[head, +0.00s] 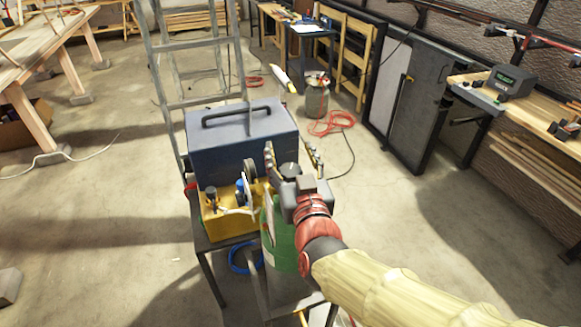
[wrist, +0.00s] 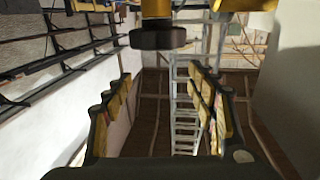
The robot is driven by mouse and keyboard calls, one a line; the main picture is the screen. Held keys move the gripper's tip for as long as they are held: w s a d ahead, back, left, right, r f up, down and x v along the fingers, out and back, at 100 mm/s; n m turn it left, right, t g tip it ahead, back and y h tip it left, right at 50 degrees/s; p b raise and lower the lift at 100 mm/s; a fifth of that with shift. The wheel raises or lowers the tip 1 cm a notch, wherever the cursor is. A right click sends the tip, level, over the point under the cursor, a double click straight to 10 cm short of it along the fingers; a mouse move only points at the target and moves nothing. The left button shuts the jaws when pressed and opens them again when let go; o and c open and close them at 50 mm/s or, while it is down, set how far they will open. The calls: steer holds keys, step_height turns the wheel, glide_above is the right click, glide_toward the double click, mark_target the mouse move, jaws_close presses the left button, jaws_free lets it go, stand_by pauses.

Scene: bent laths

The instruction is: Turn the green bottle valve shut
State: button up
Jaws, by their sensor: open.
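In the wrist view the dark knob (wrist: 157,39) hangs from a brass stem at the top centre. There, the open fingers of my gripper (wrist: 160,73) lie left and right of the knob's line, with the knob above the tips in the picture. I see no finger touching the knob; how deep it sits between them is unclear.
A blue-grey toolbox (head: 243,140) with a black handle stands just behind the bottle. A yellow machine (head: 228,222) with gauges is close at left. A metal stepladder (head: 200,85) rises behind. Red hose (head: 330,123) lies on the floor; open floor is at right.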

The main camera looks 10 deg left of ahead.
mark_target(291, 169)
steer(key=shift+r, duration=2.35)
